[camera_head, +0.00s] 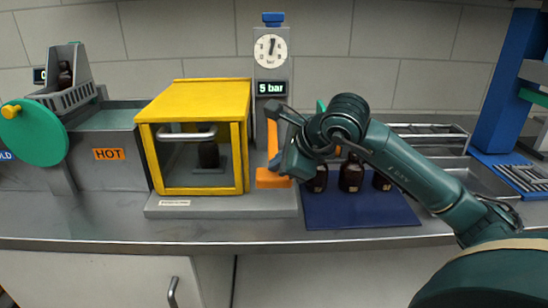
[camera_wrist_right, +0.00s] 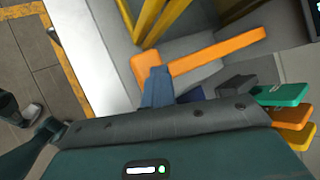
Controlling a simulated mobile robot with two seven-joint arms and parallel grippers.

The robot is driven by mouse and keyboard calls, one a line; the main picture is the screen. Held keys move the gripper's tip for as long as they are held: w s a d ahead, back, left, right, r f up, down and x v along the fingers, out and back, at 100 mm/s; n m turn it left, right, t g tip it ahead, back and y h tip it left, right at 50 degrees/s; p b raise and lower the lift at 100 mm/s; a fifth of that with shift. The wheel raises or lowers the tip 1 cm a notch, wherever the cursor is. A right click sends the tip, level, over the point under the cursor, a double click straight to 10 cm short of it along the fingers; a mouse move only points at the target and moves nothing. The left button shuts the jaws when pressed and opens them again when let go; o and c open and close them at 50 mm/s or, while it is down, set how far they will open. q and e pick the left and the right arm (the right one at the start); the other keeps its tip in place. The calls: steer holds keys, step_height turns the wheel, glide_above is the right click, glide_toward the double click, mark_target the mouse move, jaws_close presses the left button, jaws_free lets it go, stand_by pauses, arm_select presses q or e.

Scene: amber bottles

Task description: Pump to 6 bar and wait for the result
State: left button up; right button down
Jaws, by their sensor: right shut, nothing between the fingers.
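The pressure station's display (camera_head: 271,88) reads "5 bar", below a round white dial gauge (camera_head: 271,50). The yellow chamber (camera_head: 204,92) has its clear front door closed, with a dark bottle (camera_head: 209,154) inside. An orange pump lever (camera_head: 272,140) stands beside the chamber, with an orange block (camera_head: 270,180) at its lower end. The lever also shows in the right wrist view (camera_wrist_right: 222,51). My right gripper (camera_head: 279,166) is shut and empty, close against the lever's lower end; whether it touches is unclear. Its fingertips also show in the wrist view (camera_wrist_right: 158,86). My left gripper is out of view.
Several amber bottles (camera_head: 350,176) stand on a blue mat (camera_head: 360,212), partly behind my right arm. A metal sink or rack area and a blue stand (camera_head: 508,80) are at right.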

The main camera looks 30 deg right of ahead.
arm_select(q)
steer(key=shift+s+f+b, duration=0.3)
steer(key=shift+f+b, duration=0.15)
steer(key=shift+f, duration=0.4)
arm_select(e)
steer(key=shift+f, duration=0.6)
steer(key=shift+r, duration=0.1)
steer(key=shift+r+p, duration=2)
steer(key=shift+r, duration=0.75)
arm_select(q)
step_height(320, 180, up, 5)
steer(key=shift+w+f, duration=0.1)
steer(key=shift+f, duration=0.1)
arm_select(e)
steer(key=shift+r, duration=0.35)
steer(key=shift+r+p, duration=0.2)
steer(key=shift+p, duration=0.1)
arm_select(q)
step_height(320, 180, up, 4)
steer(key=p, duration=0.3)
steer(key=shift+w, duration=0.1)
arm_select(e)
step_height(320, 180, up, 5)
steer(key=shift+f, duration=0.2)
